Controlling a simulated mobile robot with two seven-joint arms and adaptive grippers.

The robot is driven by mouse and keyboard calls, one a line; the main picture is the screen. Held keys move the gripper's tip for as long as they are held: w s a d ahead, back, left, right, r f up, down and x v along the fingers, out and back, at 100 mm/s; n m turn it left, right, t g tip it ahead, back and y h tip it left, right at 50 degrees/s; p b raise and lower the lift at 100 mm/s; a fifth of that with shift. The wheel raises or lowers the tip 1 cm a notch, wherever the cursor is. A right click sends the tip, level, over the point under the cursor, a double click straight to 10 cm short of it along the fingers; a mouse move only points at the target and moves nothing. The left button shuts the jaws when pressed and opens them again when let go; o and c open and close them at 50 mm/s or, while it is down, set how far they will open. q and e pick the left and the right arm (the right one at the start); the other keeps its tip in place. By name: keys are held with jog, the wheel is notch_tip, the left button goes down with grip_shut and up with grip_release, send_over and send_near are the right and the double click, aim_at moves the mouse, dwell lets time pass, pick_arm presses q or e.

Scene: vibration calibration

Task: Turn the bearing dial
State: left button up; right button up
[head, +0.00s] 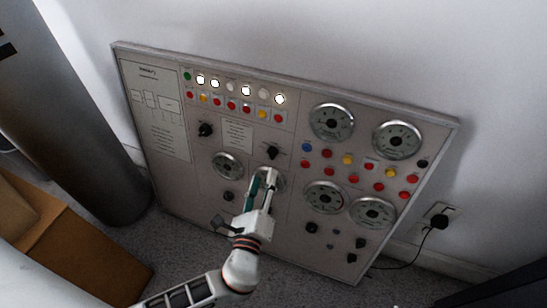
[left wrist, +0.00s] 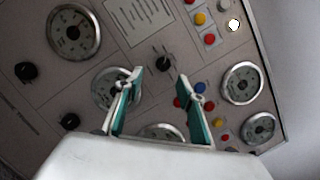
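A grey control panel (head: 205,185) leans against the wall, with round gauges and black knobs. I cannot read the labels, so I cannot tell which control is the bearing dial. My left gripper (head: 263,180) is in front of the panel's lower middle and partly hides a round gauge there. In the left wrist view the gripper (left wrist: 161,78) is open and empty, its teal-padded fingers apart. A black knob (left wrist: 164,64) shows between the fingertips; it appears to be the knob (head: 273,152) just above the gripper in the head view. I cannot tell whether anything touches. My right gripper is not in view.
Small lamps and coloured buttons line the panel's top and right half. Large gauges (head: 332,122) fill the right side. A plug (head: 438,220) sits in a wall socket at right. A dark cylinder (head: 78,110) and a brown box (head: 65,240) stand at left.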

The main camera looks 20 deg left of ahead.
aim_at(270, 156)
pick_arm(q)
jog(key=w+a, duration=0.1)
jog(key=w, duration=0.7)
jog(key=shift+r+b, duration=0.25)
jog(key=shift+b, duration=0.1)
jog(key=c, duration=1.1)
